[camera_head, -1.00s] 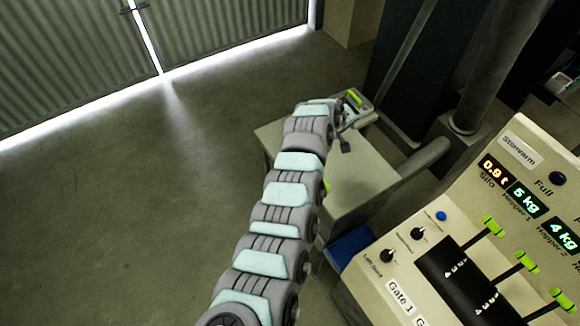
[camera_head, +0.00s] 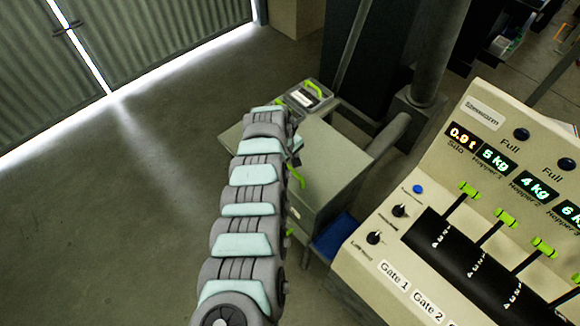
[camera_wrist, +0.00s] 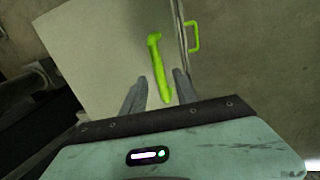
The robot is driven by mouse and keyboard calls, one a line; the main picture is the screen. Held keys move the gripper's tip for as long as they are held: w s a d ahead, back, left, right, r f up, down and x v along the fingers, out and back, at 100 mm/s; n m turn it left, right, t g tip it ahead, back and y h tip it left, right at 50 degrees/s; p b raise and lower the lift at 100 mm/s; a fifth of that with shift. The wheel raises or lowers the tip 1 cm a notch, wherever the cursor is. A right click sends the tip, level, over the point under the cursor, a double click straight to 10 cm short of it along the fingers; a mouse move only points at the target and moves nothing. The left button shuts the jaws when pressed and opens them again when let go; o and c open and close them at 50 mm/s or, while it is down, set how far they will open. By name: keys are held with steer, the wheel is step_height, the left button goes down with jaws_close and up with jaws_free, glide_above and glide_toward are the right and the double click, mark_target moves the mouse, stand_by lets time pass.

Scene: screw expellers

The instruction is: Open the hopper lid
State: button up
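The hopper is a pale box with a flat lid (camera_head: 335,165) that looks shut in the head view. A bright green handle (camera_head: 297,178) shows on the lid beside my wrist. The lid fills the upper left of the wrist view (camera_wrist: 95,50), with the green handle (camera_wrist: 160,70) standing out in the middle. My gripper (camera_wrist: 160,77) is open, with one grey finger on each side of the handle in the picture. I see no clear contact with the handle. In the head view my arm hides much of the gripper.
A small box with a green handle (camera_head: 304,96) sits behind the hopper. A second green handle (camera_wrist: 193,37) shows past the lid's edge. A control panel (camera_head: 470,220) with green levers stands at right, and a thick pipe (camera_head: 435,60) rises behind. The floor at left is clear.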

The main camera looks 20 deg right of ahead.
steer(key=shift+d+f, duration=0.1)
steer(key=shift+f, duration=0.75)
steer(key=shift+c, duration=0.6)
jaws_close()
stand_by(0.3)
